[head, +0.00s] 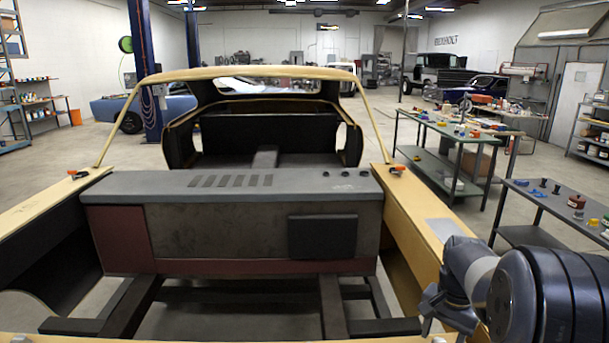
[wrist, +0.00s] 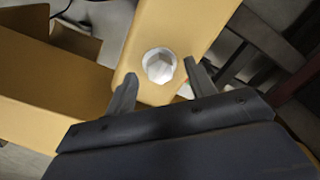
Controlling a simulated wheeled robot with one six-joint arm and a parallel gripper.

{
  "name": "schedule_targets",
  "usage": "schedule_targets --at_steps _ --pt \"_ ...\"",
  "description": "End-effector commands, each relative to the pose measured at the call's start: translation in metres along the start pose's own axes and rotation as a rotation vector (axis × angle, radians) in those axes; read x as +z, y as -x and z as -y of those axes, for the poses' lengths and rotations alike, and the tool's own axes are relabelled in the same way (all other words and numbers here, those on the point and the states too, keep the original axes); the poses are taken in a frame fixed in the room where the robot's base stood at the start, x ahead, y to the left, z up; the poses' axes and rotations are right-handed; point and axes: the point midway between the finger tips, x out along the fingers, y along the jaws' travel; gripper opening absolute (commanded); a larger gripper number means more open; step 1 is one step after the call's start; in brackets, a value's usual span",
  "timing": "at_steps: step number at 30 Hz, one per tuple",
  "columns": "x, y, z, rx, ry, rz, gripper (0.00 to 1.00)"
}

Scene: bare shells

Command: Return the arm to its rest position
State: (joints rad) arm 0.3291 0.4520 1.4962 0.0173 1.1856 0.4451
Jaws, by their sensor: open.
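My arm reaches in from the lower right of the head view, over the right tan rail of the car shell. My gripper (wrist: 160,84) is open in the wrist view, with its two dark fingers apart. A pale, faceted round piece (wrist: 159,66) sits on a tan beam (wrist: 182,28), seen between and just beyond the fingertips. I cannot tell how far the fingers are above it. Nothing is seen held. In the head view the gripper end (head: 433,303) is small and partly hidden by my arm.
The bare car shell fills the middle, with a grey dash panel (head: 240,184) and dark frame rails (head: 333,307). Orange-black clamps (head: 397,169) (head: 78,175) sit on both side rails. Work tables with small parts (head: 440,165) (head: 560,205) stand at right. A blue post (head: 147,70) stands behind.

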Motion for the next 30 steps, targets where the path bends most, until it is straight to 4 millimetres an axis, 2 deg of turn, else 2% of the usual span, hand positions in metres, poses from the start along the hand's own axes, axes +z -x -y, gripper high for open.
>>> schedule_targets --at_steps 30 --pt "-0.0003 -0.0006 0.0009 0.0 0.788 0.013 0.52"
